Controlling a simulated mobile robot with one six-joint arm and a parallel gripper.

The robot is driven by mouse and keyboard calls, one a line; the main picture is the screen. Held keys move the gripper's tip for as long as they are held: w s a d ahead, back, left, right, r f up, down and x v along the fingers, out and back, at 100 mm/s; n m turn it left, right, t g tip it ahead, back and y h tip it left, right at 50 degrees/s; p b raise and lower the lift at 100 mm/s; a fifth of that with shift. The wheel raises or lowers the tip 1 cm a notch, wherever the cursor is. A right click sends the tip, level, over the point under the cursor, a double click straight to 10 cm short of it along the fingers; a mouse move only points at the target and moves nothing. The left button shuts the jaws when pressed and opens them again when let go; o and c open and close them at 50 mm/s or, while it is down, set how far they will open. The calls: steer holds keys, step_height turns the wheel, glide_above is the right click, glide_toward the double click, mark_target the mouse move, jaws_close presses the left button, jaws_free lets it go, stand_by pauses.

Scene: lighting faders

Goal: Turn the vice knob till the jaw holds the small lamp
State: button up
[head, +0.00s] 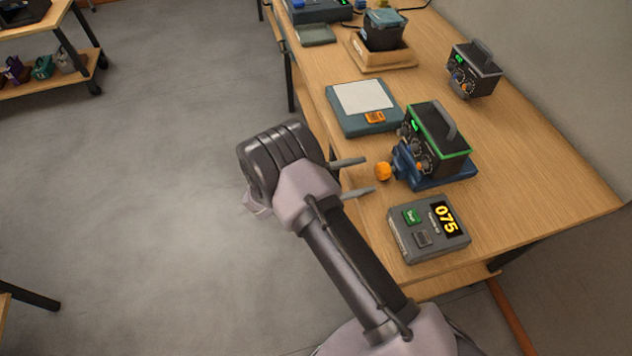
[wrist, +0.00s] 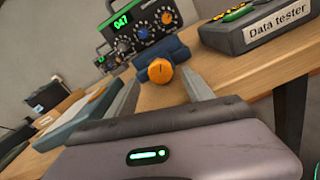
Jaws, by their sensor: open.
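The blue vice (head: 448,180) stands near the table's front edge, with a round orange knob (head: 383,171) facing my arm. A dark box with green edges, dials and a handle (head: 443,140) sits at the vice. I see no clear lamp there, and the gap at the jaw is hidden. My gripper (head: 371,175) is open and empty, its two fingers pointing at the knob. The knob appears just beyond the fingertips, in line with the gap between them. In the wrist view, the knob (wrist: 160,71) shows a dark mark, and the box display (wrist: 122,20) reads 047.
A grey data tester (head: 430,228) reading 075 stands close on the near side. A teal device with a pale top (head: 362,97) stands on the far side. Another dialled box (head: 473,70) is farther back. The wooden table (head: 540,150) is bare at right.

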steer(key=p+v, duration=0.1)
steer(key=v, duration=1.2)
steer(key=shift+s+a, duration=0.1)
steer(key=n+b, duration=0.2)
steer(key=n, duration=0.4)
glide_toward(377, 171)
steer(key=x, duration=0.9)
steer(key=shift+r, duration=0.15)
steer(key=shift+c, duration=0.2)
